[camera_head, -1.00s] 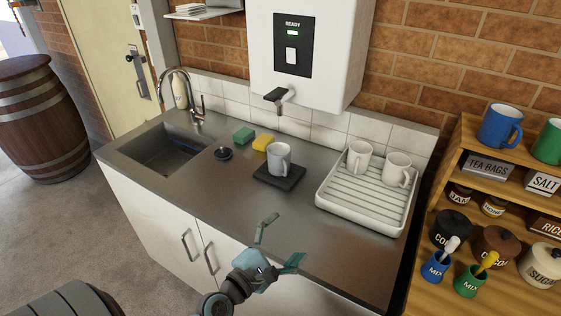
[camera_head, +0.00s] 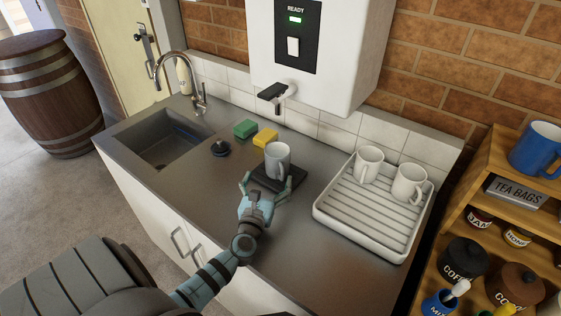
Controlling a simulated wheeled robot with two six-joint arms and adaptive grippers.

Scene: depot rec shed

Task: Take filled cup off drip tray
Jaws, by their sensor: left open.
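A light grey cup (camera_head: 277,160) stands upright on the small black drip tray (camera_head: 269,182) on the steel counter, in front of the wall-mounted boiler. What is inside the cup cannot be made out. My left gripper (camera_head: 266,184) is open at the near side of the cup, with one finger to its left and one to its right. Whether the fingers touch the cup cannot be told. My gripper hides part of the drip tray. My right gripper is not in view.
The white boiler (camera_head: 340,45) has its tap (camera_head: 272,92) behind the cup. A yellow sponge (camera_head: 264,137), a green sponge (camera_head: 245,129) and a sink plug (camera_head: 220,148) lie left. A white rack (camera_head: 340,217) with two mugs stands right. Counter in front is clear.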

